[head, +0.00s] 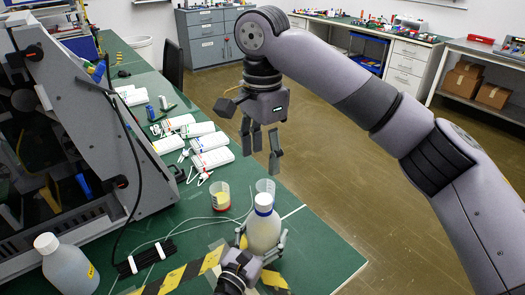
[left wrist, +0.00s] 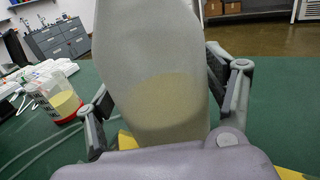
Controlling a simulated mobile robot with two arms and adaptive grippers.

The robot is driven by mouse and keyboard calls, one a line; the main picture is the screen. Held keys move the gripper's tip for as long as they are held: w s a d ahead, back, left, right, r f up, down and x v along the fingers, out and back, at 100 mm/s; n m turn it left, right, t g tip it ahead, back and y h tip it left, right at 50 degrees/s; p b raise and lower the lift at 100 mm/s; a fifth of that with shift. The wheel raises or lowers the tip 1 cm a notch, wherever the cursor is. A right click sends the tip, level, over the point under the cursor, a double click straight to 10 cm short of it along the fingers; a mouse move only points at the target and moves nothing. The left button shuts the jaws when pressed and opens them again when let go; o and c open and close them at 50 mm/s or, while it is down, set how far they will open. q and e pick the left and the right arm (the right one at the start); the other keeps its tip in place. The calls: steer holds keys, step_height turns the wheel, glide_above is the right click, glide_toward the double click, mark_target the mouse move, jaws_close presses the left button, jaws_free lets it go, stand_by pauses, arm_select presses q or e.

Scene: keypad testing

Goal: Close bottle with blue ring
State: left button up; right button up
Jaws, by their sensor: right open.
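The bottle with the blue ring (head: 263,232) stands upright near the front of the green table. Its white top and blue ring show in the head view; its top is out of the left wrist view, where its pale body (left wrist: 152,75) fills the middle with yellowish contents low inside. My left gripper (head: 262,243) has its fingers on both sides of the bottle, closed against its body. My right gripper (head: 260,150) hangs above and behind the bottle, apart from it, with its fingers spread and nothing visible between them.
A second white bottle (head: 68,270) is at the lower left. A large machine (head: 90,90), white devices (head: 210,158) and cables lie left. The table edge is close on the right.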

arm_select(q)
steer(key=shift+o, duration=1.4)
steer(key=shift+r, duration=0.1)
steer(key=v, duration=1.2)
